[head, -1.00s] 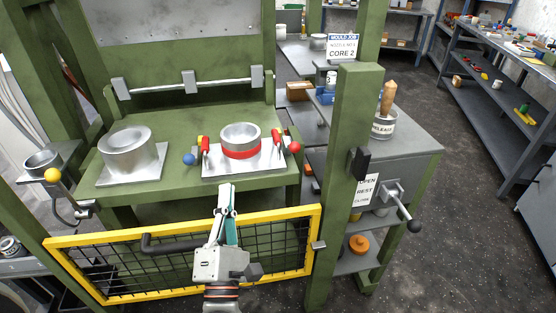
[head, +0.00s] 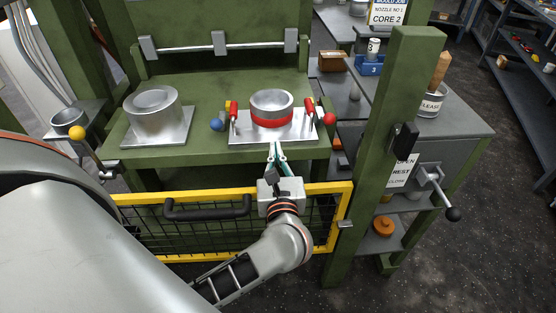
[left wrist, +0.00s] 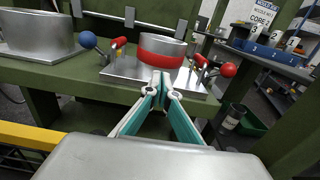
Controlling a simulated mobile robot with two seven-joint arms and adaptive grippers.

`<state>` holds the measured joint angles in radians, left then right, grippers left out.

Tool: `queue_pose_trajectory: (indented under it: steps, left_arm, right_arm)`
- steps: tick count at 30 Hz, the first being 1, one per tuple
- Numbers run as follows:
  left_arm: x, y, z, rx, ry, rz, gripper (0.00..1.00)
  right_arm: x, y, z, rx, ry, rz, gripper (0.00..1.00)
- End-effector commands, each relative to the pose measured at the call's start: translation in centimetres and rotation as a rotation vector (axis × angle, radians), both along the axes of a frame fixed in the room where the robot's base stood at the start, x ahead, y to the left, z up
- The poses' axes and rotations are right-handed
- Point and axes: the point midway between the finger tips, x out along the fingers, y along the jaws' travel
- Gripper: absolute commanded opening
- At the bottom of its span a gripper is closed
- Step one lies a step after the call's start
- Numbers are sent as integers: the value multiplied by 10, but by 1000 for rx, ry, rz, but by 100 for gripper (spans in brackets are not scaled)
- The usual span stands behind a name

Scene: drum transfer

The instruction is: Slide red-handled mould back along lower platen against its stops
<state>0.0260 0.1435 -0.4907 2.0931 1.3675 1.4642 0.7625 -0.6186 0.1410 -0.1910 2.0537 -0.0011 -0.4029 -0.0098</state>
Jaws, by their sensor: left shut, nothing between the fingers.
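The red-handled mould (head: 271,104) is a grey metal cylinder with a red band on a square plate, with a red-handled clamp on each side. It sits on the right part of the green lower platen (head: 207,142). It also shows in the left wrist view (left wrist: 162,51). My left gripper (head: 276,148) is shut and empty, its fingertips at the front edge of the mould's plate. In the left wrist view the fingertips (left wrist: 159,80) are in front of the mould; I cannot tell whether they touch the plate. The stops are not clearly seen. My right gripper is out of view.
A second grey mould (head: 156,112) stands on the platen's left part. Blue (head: 217,124) and red (head: 329,118) ball knobs flank the red-handled mould. A yellow-framed mesh guard (head: 256,235) hangs in front, below the platen. A green post (head: 376,170) stands at the right.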

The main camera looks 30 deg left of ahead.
Motion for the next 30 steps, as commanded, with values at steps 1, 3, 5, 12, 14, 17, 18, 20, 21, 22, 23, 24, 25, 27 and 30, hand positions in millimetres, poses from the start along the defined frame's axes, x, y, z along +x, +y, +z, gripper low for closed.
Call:
queue_pose_trajectory:
  steps: [1, 3, 5, 12, 14, 17, 18, 20, 21, 22, 23, 24, 25, 27, 30]
  left_arm:
    - [9, 7, 1, 4, -2, 1, 0]
    - [19, 16, 2, 5, -2, 1, 0]
    - [28, 22, 1, 6, -1, 0, 0]
    - [55, 44, 0, 3, 1, 0, 0]
    - [59, 47, 0, 3, 1, 0, 0]
    - [63, 50, 0, 3, 1, -1, 0]
    - [64, 51, 0, 2, 2, -1, 0]
    - [64, 51, -1, 2, 3, -1, 0]
    - [64, 52, -1, 2, 3, -1, 0]
    - [64, 52, -1, 2, 3, -1, 0]
    - [64, 52, -1, 2, 3, -1, 0]
    - [64, 52, -1, 2, 3, -1, 0]
    - [64, 51, -1, 2, 2, -1, 0]
    - [64, 51, -1, 2, 2, -1, 0]
    - [68, 55, -1, 3, 3, 1, 0]
  right_arm:
    - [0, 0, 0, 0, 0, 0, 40]
    - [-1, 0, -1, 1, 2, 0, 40]
    - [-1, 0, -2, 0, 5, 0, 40]
    - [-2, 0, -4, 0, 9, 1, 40]
    - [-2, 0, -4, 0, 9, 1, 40]
    - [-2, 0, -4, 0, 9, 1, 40]
    - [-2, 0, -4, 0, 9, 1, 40]
    - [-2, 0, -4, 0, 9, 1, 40]
    - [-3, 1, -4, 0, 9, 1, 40]
    - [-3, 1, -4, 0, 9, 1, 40]
    - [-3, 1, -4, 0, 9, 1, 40]
    - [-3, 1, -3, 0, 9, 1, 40]
    - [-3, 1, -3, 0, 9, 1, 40]
    - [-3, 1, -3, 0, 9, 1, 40]
    - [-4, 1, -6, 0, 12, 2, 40]
